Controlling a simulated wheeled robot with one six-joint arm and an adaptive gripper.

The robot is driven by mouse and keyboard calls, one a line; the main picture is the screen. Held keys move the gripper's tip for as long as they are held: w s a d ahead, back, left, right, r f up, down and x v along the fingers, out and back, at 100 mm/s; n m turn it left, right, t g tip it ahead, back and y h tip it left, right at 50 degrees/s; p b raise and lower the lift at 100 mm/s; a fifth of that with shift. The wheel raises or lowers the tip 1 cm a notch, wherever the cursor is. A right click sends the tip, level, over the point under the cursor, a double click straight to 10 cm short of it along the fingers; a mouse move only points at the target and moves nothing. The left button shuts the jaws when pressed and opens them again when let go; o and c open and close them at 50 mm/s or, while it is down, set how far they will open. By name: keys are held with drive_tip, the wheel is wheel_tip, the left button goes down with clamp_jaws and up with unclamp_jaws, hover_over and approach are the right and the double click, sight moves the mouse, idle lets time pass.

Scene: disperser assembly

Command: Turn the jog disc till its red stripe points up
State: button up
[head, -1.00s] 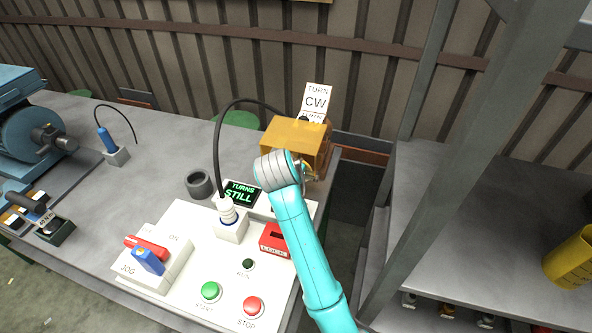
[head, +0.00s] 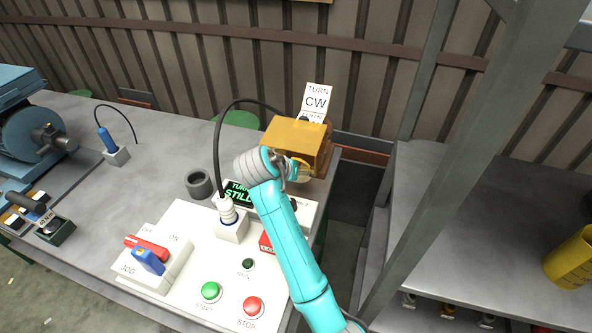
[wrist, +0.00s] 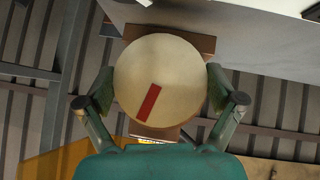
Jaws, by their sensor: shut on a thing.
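The jog disc (wrist: 165,65) is a round cream disc with a short red stripe (wrist: 149,103), seen face-on in the wrist view. The stripe runs from near the disc's middle toward the rim, down and slightly left in that picture; I cannot tell its true upright direction from this tilted view. My gripper (wrist: 160,88) has one finger at each side of the disc and is shut on it. In the head view the gripper is in front of the yellow-orange box (head: 292,135), with my wrist hiding most of the disc.
A sign (head: 316,103) reading TURN CW stands above the box. A white control panel (head: 200,240) has a green button (head: 210,291), a red button (head: 252,306), a jog switch (head: 148,260) and a display partly hidden by my arm. A black cable loops up from the panel.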

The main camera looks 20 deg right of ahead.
drive_tip(key=o, duration=0.8)
drive_tip(key=shift+s+a+r, duration=0.15)
drive_tip(key=shift+a+r, duration=0.05)
drive_tip(key=s+a, duration=0.8)
drive_tip(key=a, duration=0.1)
drive_tip(key=shift+s+r, duration=0.2)
drive_tip(key=shift+s, duration=0.05)
